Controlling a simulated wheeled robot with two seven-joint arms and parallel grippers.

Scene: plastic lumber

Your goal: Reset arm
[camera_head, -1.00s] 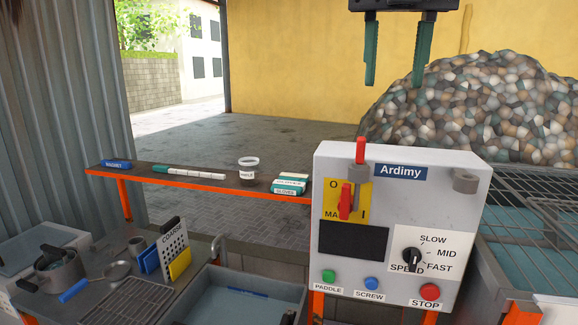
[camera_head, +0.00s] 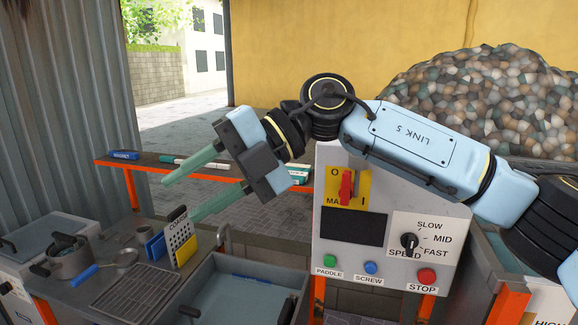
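My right arm (camera_head: 415,145) reaches in from the right edge across the top of the control box. My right gripper (camera_head: 177,198) points left and down, with its two green fingers spread apart and nothing between them. It hangs in front of the orange shelf and above the workbench. My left gripper is not in view. The control box (camera_head: 325,260) has a red main switch (camera_head: 347,187), a dark screen, a speed knob (camera_head: 409,241) and coloured buttons. My arm hides its upper part.
The shelf (camera_head: 133,161) holds a blue magnet (camera_head: 123,155) and other items partly hidden by my gripper. The bench below holds a pot (camera_head: 68,262), a grid (camera_head: 136,288) and a coarse sieve plate (camera_head: 181,240). An open tray (camera_head: 215,285) stands beside it. A mixed plastic heap (camera_head: 480,95) lies behind.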

